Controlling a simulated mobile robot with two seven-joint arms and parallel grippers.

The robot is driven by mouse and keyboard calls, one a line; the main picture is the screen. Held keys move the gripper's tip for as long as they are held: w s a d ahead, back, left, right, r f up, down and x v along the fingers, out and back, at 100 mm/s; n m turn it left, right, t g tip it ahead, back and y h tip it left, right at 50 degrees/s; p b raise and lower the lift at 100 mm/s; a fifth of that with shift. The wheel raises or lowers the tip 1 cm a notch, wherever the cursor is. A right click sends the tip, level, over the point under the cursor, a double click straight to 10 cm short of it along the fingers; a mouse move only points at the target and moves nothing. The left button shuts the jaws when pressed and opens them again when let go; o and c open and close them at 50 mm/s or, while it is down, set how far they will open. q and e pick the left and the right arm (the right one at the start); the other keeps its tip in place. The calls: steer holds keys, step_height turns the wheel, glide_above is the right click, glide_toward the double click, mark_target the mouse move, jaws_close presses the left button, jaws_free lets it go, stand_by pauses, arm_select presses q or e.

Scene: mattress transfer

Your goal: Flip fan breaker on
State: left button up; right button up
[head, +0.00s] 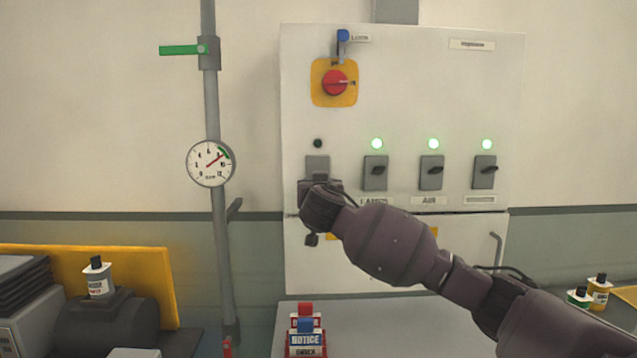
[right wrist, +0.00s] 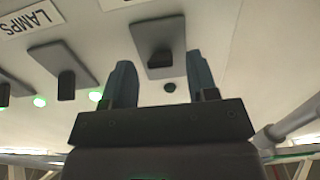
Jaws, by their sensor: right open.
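A grey breaker (head: 317,165) is leftmost in the row on the white panel. The lamp (head: 318,143) above it is dark. Its label is hidden by my gripper in the head view and cut off in the right wrist view, so I cannot read whether it says fan. My right gripper (head: 319,188) is at the lower part of this breaker. In the right wrist view, the open fingers (right wrist: 161,82) stand either side of the breaker (right wrist: 158,58) and its dark lamp (right wrist: 169,87), with nothing between them held. My left gripper is out of view.
Breakers marked LAMPS (head: 375,173) and AIR (head: 431,173), and another (head: 484,173), have lit green lamps. A gauge (head: 211,163) on a pipe stands left.

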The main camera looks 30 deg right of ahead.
steer(key=shift+x, duration=1.1)
steer(key=c, duration=0.9)
